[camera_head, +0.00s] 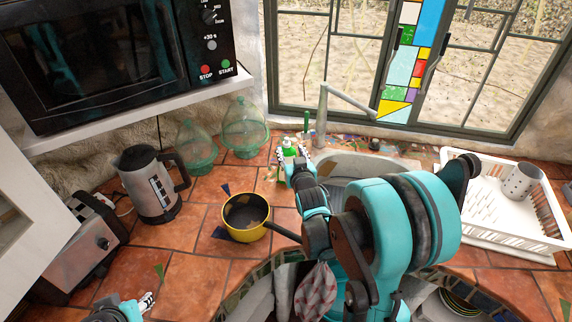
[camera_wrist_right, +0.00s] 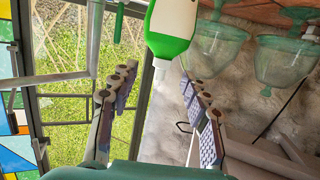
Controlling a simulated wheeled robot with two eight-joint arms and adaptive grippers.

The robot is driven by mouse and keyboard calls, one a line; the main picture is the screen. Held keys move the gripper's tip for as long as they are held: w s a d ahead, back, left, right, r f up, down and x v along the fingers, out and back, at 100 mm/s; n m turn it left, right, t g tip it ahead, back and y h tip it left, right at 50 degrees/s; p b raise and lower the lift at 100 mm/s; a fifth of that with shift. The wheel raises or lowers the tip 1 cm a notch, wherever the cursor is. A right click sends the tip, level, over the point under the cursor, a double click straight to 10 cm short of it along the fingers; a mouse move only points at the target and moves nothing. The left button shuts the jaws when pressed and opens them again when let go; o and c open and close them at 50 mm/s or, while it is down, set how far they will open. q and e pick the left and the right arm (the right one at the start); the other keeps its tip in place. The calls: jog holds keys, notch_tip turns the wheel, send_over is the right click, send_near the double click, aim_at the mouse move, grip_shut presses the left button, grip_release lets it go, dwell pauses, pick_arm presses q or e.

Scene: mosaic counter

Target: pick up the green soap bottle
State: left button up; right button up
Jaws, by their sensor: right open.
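The green soap bottle (camera_head: 288,148) stands at the back of the counter near the sink, partly hidden by my right gripper (camera_head: 293,167) in the head view. In the right wrist view the bottle (camera_wrist_right: 172,38) shows at the top, green with a white label and a white nozzle. My right gripper (camera_wrist_right: 160,80) is open there, with its fingers spread. The nozzle lies between the fingertips in that picture, and no contact shows. My left gripper (camera_head: 147,301) is low at the left of the head view, far from the bottle. Its opening is too small to make out.
A yellow pan (camera_head: 245,235) sits left of my right arm. A kettle (camera_head: 150,190) and a toaster (camera_head: 80,250) stand further left. Green glass jars (camera_head: 243,130) are left of the bottle. A faucet (camera_head: 321,115) rises close by, and a white dish rack (camera_head: 490,225) is right.

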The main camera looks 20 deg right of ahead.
aim_at(287, 145)
jog(key=b+x, duration=0.1)
jog(key=x, duration=0.5)
jog(key=shift+w+a, duration=0.1)
jog(key=shift+w, duration=0.2)
jog(key=shift+s+r, duration=0.1)
jog(key=shift+c, duration=1.2)
grip_shut()
